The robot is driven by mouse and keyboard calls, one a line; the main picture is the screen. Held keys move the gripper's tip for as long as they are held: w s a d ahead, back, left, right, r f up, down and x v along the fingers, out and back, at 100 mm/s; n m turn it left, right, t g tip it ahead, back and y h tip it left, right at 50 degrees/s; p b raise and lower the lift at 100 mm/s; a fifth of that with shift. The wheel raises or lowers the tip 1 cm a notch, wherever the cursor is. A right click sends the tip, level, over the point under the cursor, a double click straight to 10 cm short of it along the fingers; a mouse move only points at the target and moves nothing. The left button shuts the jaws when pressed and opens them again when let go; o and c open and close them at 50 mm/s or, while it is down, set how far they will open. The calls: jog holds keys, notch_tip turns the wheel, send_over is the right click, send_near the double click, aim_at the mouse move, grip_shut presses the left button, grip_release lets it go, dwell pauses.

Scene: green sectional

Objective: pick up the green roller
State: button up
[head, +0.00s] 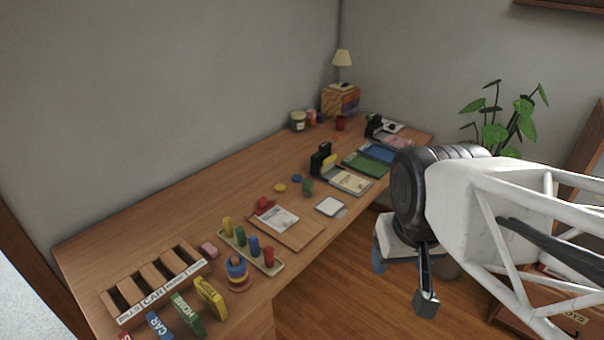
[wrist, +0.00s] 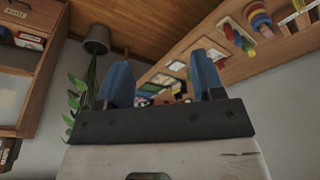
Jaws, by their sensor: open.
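Two small green pieces could be the green roller; I cannot tell which is meant. One small green piece (head: 307,187) stands on the desk (head: 180,215) beside a blue disc. A green cylinder (head: 240,237) stands upright on a peg board, between yellow and blue ones. My gripper (wrist: 161,75) is open, with its two blue fingers apart and nothing between them in the wrist view. In the head view my arm is at the right, off the desk's front edge and apart from both green pieces. The wrist view shows the desk tilted at the upper right.
A ring stacker (head: 237,274), the peg board (head: 229,236) and a labelled sorting rack (head: 150,285) stand at the near left. A wooden board (head: 298,235) with a card lies mid-desk. Black holders (head: 321,158), books and a lamp (head: 342,62) are farther back. A plant (head: 497,130) stands right.

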jog(key=w+a+r+n, duration=0.1)
jog(key=w+r+n, duration=0.15)
jog(key=w, duration=1.45)
jog(key=n+g, duration=0.3)
jog(key=n, duration=0.4)
send_over(308, 180)
jog(key=f, duration=2.7)
jog(key=shift+s+f, duration=0.15)
jog(key=shift+s, duration=0.05)
jog(key=shift+w+f, duration=0.2)
jog(key=shift+f, duration=0.1)
jog(key=shift+f, duration=1.3)
